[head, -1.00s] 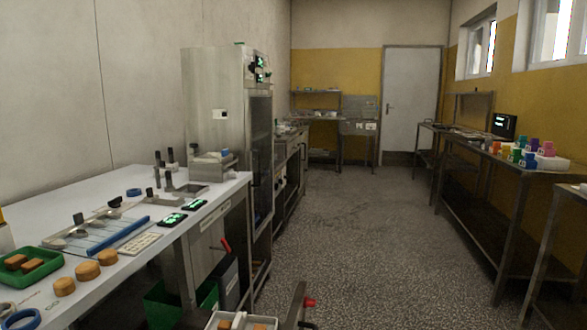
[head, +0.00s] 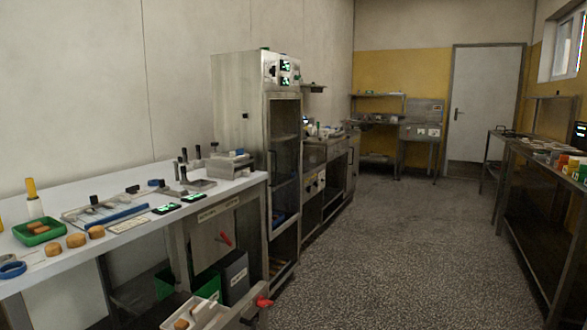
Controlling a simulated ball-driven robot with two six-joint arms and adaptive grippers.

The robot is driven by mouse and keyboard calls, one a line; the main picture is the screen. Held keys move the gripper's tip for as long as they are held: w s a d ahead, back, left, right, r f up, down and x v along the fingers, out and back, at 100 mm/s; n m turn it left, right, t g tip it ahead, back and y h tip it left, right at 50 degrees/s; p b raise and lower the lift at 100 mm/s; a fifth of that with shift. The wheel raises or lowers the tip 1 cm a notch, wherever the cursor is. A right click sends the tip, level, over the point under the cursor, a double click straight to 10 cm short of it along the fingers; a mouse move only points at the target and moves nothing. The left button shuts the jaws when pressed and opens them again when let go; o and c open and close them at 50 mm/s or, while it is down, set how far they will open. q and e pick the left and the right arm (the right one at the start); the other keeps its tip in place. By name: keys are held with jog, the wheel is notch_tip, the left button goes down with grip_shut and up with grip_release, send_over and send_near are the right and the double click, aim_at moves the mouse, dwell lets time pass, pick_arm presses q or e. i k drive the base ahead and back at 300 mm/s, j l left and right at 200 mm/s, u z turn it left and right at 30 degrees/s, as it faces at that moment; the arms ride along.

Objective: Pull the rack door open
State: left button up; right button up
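The tall steel rack cabinet (head: 238,110) stands left of centre in the head view, at the far end of the white worktable. Its narrow glazed rack door (head: 286,150) faces the aisle and looks shut. A dark upright handle (head: 272,161) is on the door's left side. Shelves show dimly through the glass. Neither of my grippers is in view.
The white worktable (head: 75,257) on the left holds trays and tools. A red-knobbed metal part (head: 263,302) and a light tray (head: 172,322) are low in front. A dark bench (head: 545,190) lines the right. The speckled aisle floor (head: 390,260) is clear.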

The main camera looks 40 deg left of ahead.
aim_at(270, 236)
jog(key=i+u, duration=0.15)
jog(key=i, duration=0.25)
jog(key=i+l+u, duration=0.2)
jog(key=i, duration=0.2)
jog(key=i+l+u, duration=0.15)
jog(key=i, duration=0.25)
jog(key=i+u, duration=0.75)
jog(key=i+l+u, duration=0.35)
jog(key=i, duration=0.15)
jog(key=j, duration=0.1)
